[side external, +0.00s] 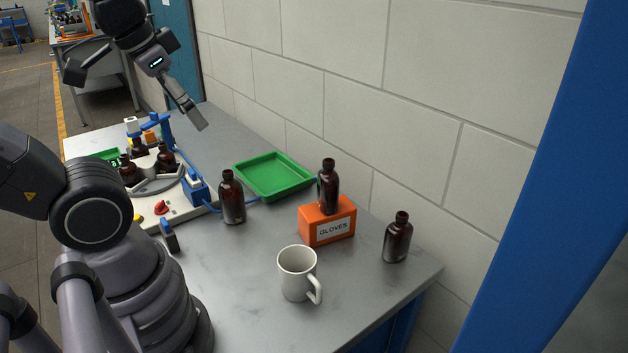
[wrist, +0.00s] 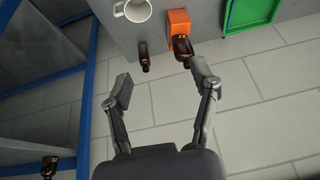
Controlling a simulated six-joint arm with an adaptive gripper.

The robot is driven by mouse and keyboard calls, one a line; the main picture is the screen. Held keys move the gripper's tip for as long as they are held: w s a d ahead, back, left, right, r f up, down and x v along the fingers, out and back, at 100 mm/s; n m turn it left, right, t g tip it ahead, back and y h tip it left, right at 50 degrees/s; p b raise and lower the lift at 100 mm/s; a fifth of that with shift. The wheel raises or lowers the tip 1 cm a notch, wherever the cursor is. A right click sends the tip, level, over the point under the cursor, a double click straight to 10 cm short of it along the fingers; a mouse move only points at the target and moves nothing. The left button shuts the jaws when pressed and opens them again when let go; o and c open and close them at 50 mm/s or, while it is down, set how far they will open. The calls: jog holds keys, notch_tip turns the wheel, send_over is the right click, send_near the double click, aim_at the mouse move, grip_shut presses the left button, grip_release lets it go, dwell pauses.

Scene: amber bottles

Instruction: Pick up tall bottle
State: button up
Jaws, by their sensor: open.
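Three dark amber bottles stand apart on the right part of the bench in the side external view. One is on the bench left of centre (side external: 232,200), one is on top of an orange gloves box (side external: 318,233), and one is near the right end (side external: 397,240). They look close in height, so I cannot tell surely which is the tall bottle. The bottle on the box (wrist: 182,47) and the right-end bottle (wrist: 143,58) also show in the wrist view. My gripper (side external: 135,98) is open, empty and raised high at the upper left, well away from these bottles.
A white mug (side external: 298,274) stands in front of the box. A green tray (side external: 273,176) lies by the wall (side external: 345,100). A machine (side external: 165,180) holding more amber bottles is at the left.

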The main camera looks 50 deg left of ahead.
aim_at(230, 180)
jog(key=w+a+f+m+g+y, duration=0.35)
jog(key=a+f+g+y, duration=0.2)
jog(key=a, duration=0.25)
jog(key=w+a+f+m+g+y, duration=0.2)
jog(key=a+f+m+g+y, duration=0.25)
jog(key=a+y, duration=0.25)
jog(key=w+a+f+m+t+y, duration=0.1)
jog(key=w+f+m+t, duration=0.1)
jog(key=f, duration=0.4)
jog(key=w+a+f+m+t+y, duration=0.1)
jog(key=w+f+m+t+y, duration=0.1)
jog(key=f+m, duration=0.3)
jog(key=w+a+f+m+t+y, duration=0.2)
jog(key=w+f+m, duration=0.1)
jog(key=f, duration=0.5)
jog(key=shift+w+f+m, duration=0.2)
jog(key=shift+w+m, duration=0.05)
jog(key=shift+m, duration=0.05)
jog(key=shift+t, duration=0.4)
jog(key=shift+w+a, duration=0.15)
jog(key=shift+a, duration=1.45)
jog(key=shift+w+a, duration=0.15)
jog(key=shift+a, duration=1.45)
grip_shut()
